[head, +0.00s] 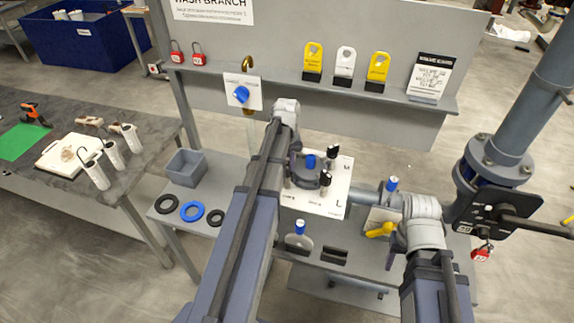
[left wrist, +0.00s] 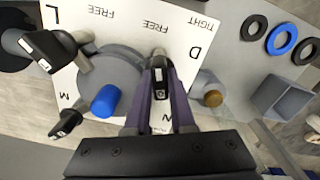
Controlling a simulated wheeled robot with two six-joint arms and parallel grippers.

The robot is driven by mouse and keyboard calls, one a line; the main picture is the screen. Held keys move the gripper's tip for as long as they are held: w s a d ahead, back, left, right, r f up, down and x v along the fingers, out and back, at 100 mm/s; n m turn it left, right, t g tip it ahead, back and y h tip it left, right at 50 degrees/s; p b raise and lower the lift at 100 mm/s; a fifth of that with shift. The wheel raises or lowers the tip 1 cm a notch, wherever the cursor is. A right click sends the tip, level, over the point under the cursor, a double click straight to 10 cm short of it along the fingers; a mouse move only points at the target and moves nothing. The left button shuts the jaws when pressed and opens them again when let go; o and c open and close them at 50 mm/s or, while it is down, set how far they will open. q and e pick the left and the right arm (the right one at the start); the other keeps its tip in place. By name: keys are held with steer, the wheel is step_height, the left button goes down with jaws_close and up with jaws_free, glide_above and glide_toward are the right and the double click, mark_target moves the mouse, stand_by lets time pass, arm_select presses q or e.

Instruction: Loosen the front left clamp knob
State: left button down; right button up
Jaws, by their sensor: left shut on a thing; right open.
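The press is a round grey body on a white printed plate (head: 330,204), with a blue cap (head: 310,161) at its middle. My left gripper (left wrist: 160,85) is shut on a black clamp knob (left wrist: 158,68) on the left side of the body. The plate beside it reads FREE and TIGHT. The other black knobs (head: 331,152) and (head: 325,178) stand free to the right; they also show in the left wrist view (left wrist: 45,48). My left arm hides much of the held knob in the head view. My right gripper (head: 391,257) is open, partly hidden, right of the press.
A grey bin (head: 186,166), black rings and a blue ring (head: 192,211) lie left of my left arm. A yellow handle (head: 380,230) and a blue-topped piece (head: 299,240) are near the press. A grey post (head: 525,110) stands at right. A board with tags rises behind.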

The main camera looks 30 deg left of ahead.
mark_target(287, 165)
arm_select(q)
steer(key=n, duration=0.4)
steer(key=shift+n, duration=0.6)
steer(key=c, duration=0.8)
jaws_free()
steer(key=shift+o, duration=0.2)
steer(key=shift+r, duration=0.2)
step_height(287, 165, up, 8)
steer(key=p, duration=0.8)
steer(key=shift+f, duration=0.2)
steer(key=shift+f, duration=0.1)
